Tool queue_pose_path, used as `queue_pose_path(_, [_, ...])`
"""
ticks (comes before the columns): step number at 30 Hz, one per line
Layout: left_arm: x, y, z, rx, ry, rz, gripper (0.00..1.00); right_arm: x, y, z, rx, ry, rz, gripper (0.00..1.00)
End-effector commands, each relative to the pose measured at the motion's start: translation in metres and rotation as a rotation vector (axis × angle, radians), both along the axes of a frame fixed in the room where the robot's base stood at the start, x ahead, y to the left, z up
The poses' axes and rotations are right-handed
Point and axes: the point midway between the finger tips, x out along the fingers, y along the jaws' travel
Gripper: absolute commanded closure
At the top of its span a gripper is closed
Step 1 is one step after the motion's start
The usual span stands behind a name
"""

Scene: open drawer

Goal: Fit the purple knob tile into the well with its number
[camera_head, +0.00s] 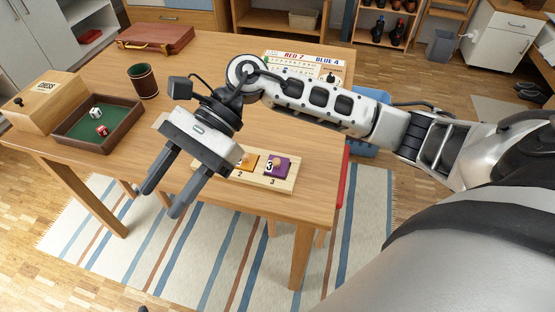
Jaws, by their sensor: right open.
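The purple knob tile (284,171) carries a white 3 and a small knob. It is at the right end of the pale wooden board (255,182), above the printed 3. I cannot tell whether it lies flat inside the well. An orange tile (249,160) is left of it, above the printed 2. My right gripper (164,200) is open and empty, with its fingers pointing down and left, out over the table's front edge. It is left of the purple tile, apart from it, and its body hides the left part of the board. My left gripper is not in view.
The wooden table (215,65) holds a chess box (45,100), a green dice tray (110,125) with two dice, a dark cup (143,80), a red-brown case (155,38) and a scoreboard (300,62). The table's middle back is clear.

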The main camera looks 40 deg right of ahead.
Motion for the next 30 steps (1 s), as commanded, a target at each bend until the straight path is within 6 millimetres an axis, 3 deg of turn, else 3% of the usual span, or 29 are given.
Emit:
queue_pose_path(1, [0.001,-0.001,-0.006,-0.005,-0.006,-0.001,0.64,0.014,-0.031,-0.016,-0.171,-0.184,0.098,0.57])
queue_pose_path(3, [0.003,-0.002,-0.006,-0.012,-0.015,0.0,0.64,0.032,-0.077,-0.028,-0.397,-0.372,0.233,0.57])
queue_pose_path(6, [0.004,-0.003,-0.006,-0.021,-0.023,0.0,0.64,0.055,-0.142,-0.024,-0.673,-0.523,0.382,0.57])
queue_pose_path(9, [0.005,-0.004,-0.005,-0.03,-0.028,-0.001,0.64,0.068,-0.19,-0.01,-0.865,-0.581,0.473,0.57])
queue_pose_path(12, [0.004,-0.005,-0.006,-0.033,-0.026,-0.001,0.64,0.072,-0.216,0.0,-0.969,-0.593,0.521,0.57])
queue_pose_path(16, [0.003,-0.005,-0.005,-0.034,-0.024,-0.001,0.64,0.073,-0.226,-0.009,-1.007,-0.592,0.544,0.57])
queue_pose_path(24, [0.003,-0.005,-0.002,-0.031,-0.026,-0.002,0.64,0.07,-0.228,-0.066,-1.003,-0.59,0.543,0.57])
queue_pose_path(30, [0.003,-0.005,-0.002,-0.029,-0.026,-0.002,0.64,0.069,-0.229,-0.095,-1.003,-0.594,0.543,0.57])
